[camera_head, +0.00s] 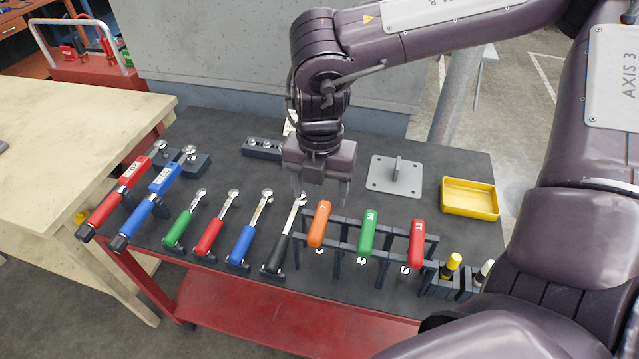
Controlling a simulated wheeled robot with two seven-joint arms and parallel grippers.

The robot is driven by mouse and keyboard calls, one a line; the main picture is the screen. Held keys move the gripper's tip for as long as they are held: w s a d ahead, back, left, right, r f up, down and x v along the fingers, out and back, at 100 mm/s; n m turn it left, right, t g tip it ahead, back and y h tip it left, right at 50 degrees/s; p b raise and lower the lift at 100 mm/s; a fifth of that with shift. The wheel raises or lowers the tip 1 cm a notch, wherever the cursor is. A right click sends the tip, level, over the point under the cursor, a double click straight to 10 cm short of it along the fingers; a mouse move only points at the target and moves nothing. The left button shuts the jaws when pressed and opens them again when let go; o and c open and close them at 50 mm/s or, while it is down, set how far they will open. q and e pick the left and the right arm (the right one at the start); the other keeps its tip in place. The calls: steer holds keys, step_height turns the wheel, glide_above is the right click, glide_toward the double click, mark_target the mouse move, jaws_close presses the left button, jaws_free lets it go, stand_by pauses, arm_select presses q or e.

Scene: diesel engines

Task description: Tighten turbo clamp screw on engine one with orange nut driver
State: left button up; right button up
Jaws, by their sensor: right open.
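The orange nut driver (319,225), marked 7, stands handle-up in a dark rack (341,235) near the front of the tool cart. My right gripper (322,192) is open and points down, just above and behind the orange handle in the picture. Nothing shows between its fingers, and I cannot tell whether they touch the handle. My left gripper is not in view. Engine one and its turbo clamp screw are not in view.
Green (367,232) and red (416,242) drivers share the rack. Several wrenches (238,244) lie to the left, with red and blue torque wrenches (150,205) beyond. A yellow tray (469,198) and a grey plate (394,178) sit right. A wooden bench (70,125) adjoins the cart.

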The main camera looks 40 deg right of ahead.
mark_target(320, 219)
step_height(320, 219, down, 6)
steer(key=b, duration=0.5)
steer(key=shift+f, duration=0.25)
steer(key=shift+f+b, duration=0.8)
steer(key=shift+c, duration=0.3)
jaws_close()
stand_by(0.9)
steer(key=shift+r, duration=0.15)
